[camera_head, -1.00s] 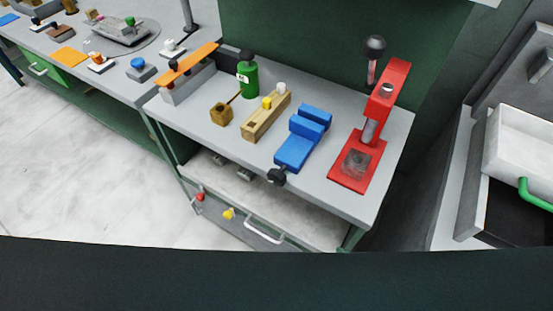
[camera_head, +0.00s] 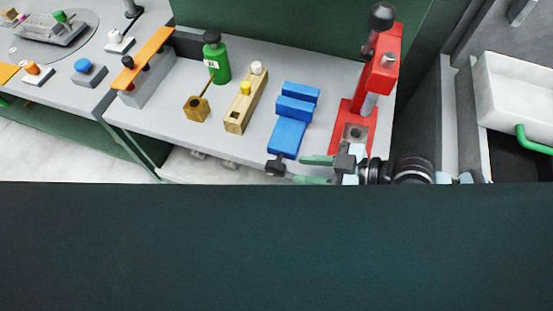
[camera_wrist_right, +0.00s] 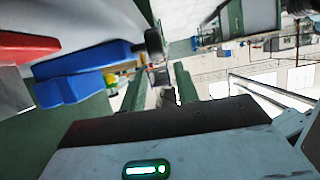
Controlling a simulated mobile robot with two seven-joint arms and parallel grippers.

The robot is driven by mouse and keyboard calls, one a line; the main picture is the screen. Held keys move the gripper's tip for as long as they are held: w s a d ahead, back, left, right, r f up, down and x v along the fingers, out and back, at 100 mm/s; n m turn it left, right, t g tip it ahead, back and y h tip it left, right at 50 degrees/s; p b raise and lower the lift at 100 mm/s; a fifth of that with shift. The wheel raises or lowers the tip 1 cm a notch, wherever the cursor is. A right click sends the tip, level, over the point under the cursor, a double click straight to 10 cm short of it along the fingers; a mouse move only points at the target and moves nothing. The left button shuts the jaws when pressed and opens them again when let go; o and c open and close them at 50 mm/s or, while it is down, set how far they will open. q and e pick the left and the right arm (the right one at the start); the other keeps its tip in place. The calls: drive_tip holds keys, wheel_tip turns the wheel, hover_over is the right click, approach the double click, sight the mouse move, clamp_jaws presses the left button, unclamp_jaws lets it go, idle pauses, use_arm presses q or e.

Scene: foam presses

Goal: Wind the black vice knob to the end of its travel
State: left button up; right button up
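The blue vice (camera_head: 289,133) stands on the grey bench, with its black knob (camera_head: 275,167) at the near end. My right gripper (camera_head: 299,170) is just right of the knob, its green fingers spread apart and pointing at it. In the head view the fingertips appear close to the knob but not around it. In the right wrist view the blue vice (camera_wrist_right: 82,82) lies at left. Its black knob (camera_wrist_right: 154,43) shows beyond the open fingers (camera_wrist_right: 160,85), with nothing visible between them. My left gripper is not in view.
A red press (camera_head: 388,75) stands right of the vice, behind my right gripper. A wooden block (camera_head: 240,115) with pegs and a green bottle (camera_head: 218,68) stand to the left. A dark green surface fills the bottom of the head view.

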sight(278, 165)
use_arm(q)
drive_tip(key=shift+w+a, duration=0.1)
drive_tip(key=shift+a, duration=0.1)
use_arm(e)
drive_tip(key=shift+w+a, duration=0.1)
drive_tip(key=shift+w, duration=0.2)
drive_tip(key=p+x, duration=0.1)
drive_tip(key=x, duration=0.5)
drive_tip(key=shift+w+a+r+p, duration=0.1)
drive_tip(key=shift+a+p, duration=0.1)
drive_tip(key=shift+p, duration=0.1)
drive_tip(key=shift+w+a+f, duration=0.1)
drive_tip(key=shift+a+f, duration=0.25)
drive_tip(key=shift+a, duration=0.2)
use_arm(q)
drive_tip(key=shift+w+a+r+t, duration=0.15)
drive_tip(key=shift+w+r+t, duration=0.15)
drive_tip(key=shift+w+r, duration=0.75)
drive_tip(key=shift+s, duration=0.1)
use_arm(e)
drive_tip(key=shift+c, duration=0.3)
